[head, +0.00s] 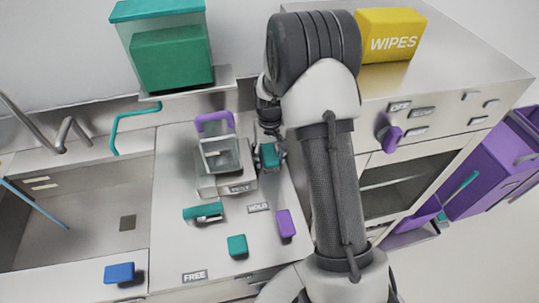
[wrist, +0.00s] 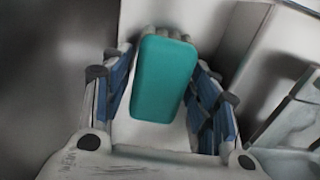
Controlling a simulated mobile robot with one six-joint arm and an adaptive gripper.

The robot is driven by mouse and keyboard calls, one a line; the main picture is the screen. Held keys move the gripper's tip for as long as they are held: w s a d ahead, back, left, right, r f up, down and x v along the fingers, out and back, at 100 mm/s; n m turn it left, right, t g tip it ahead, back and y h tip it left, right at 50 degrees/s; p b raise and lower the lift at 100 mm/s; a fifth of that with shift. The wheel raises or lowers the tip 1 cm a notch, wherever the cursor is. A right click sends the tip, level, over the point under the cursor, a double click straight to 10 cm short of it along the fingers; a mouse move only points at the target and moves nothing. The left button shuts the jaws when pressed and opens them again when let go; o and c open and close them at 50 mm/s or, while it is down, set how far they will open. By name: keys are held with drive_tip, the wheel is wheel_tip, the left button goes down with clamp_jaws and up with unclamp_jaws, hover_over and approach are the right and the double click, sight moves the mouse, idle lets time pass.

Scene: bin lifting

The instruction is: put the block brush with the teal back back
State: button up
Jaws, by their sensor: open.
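A teal-backed block (wrist: 164,80) lies between the fingers of my gripper (wrist: 162,95) in the wrist view. The fingers stand apart on either side of it, with a visible gap. In the head view this teal block (head: 269,155) is beside the clear container with the purple handle, at my gripper (head: 268,160). Another teal-backed piece (head: 203,212) with a pale side lies on the counter near the HOLD label. A small teal block (head: 237,245) lies in front of it.
A clear container with a purple handle (head: 215,140) stands on a labelled base. A purple block (head: 286,223) lies right of the HOLD label (head: 258,207). A blue block (head: 121,272) lies near the sink (head: 85,215). A FREE label (head: 194,276) marks the front counter.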

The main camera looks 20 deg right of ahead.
wheel_tip(320, 180, up, 12)
drive_tip(key=p, duration=0.3)
wheel_tip(320, 180, up, 9)
drive_tip(key=t, duration=0.1)
hover_over(270, 153)
drive_tip(key=s+a, duration=0.3)
drive_tip(key=s, duration=0.2)
drive_tip(key=s+a+r+t, duration=0.1)
drive_tip(key=s+a+r, duration=0.1)
drive_tip(key=s, duration=0.5)
drive_tip(key=s+a+r+n+t, duration=0.1)
drive_tip(key=s+a+r, duration=0.2)
drive_tip(key=s, duration=0.5)
drive_tip(key=s+a+r+n+t, duration=0.1)
drive_tip(key=s+r, duration=0.3)
drive_tip(key=s, duration=0.4)
drive_tip(key=shift+a+t, duration=0.3)
drive_tip(key=shift+a, duration=0.5)
drive_tip(key=shift+w, duration=0.1)
